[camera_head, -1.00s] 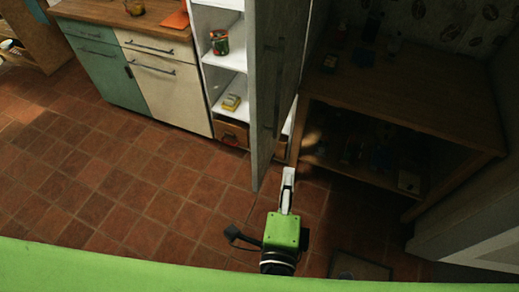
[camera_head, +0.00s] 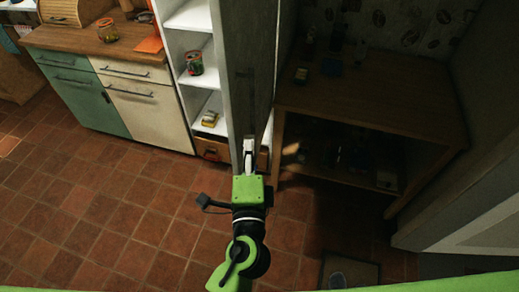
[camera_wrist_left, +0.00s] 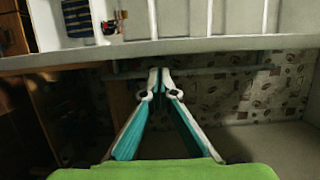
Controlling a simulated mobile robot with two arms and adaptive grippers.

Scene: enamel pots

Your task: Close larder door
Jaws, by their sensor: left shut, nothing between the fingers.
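The larder door (camera_head: 252,60) is a tall grey panel standing open, seen nearly edge-on in the head view. The white larder shelves (camera_head: 193,55) show to its left. A dark handle (camera_head: 246,88) is on the door's face. My left gripper (camera_head: 249,142) is shut and empty, at the lower part of the door. My right gripper is not in view.
A green and cream cabinet (camera_head: 140,110) with a wooden top stands to the left. A dark wooden table (camera_head: 375,95) with several small items stands right of the door. The larder holds a can (camera_head: 195,62) and a yellow item (camera_head: 210,118). Tiled floor (camera_head: 120,215) is clear at left.

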